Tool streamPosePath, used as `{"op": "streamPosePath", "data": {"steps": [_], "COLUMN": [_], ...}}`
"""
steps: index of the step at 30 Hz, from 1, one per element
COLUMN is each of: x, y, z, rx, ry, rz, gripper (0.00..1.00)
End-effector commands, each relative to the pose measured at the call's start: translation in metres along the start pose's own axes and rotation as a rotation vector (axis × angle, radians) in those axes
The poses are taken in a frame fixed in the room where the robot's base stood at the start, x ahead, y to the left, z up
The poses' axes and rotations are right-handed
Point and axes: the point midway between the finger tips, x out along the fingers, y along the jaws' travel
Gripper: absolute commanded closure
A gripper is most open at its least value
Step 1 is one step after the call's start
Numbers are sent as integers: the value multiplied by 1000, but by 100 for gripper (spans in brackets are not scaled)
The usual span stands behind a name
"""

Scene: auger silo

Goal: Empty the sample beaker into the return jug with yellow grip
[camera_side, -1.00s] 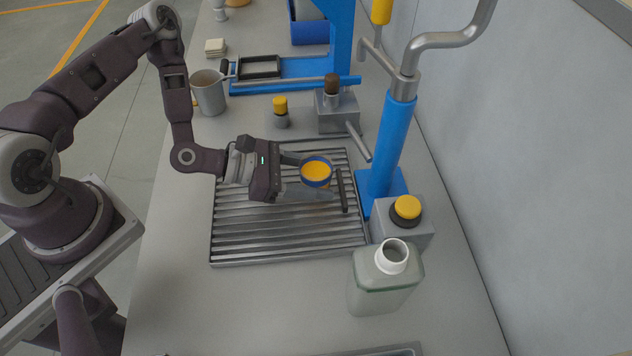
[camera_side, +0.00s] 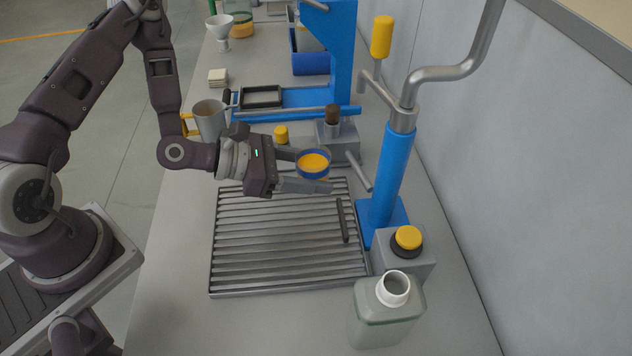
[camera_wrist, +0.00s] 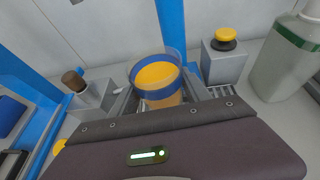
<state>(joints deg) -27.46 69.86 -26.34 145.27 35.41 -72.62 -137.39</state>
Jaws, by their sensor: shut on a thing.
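The sample beaker (camera_side: 313,163) is a clear cup with a blue band and yellow-orange contents. My gripper (camera_side: 305,172) is shut on it and holds it upright above the slatted drain tray. In the wrist view the beaker (camera_wrist: 157,78) stands between the fingers, with the contents' level surface showing. The return jug (camera_side: 209,119) is a grey jug with a yellow grip (camera_side: 188,124) on its left side. It stands on the bench behind my gripper, toward the back left, apart from the beaker.
The slatted tray (camera_side: 280,262) lies below. A blue post (camera_side: 392,170) with a crank stands right, beside a yellow-button box (camera_side: 408,240) and a translucent bottle (camera_side: 385,318). A yellow-capped item (camera_side: 281,135) and a grey block stand behind the beaker. A blue press (camera_side: 343,60) stands farther back.

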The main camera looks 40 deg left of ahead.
Motion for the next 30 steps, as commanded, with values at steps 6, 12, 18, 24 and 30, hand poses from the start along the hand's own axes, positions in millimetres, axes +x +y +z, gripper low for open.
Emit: {"op": "streamPosePath", "data": {"steps": [6, 12, 18, 24, 30], "x": [-4, -19, -52, -100, -148], "y": [54, 118, 197, 271, 321], "z": [-5, -13, -23, -34, -44], "rx": [-53, -120, -206, -297, -367], "ry": [-1, -2, -4, -4, -4], "rz": [137, 302, 514, 731, 897], "gripper": [100, 100, 100, 100, 100]}}
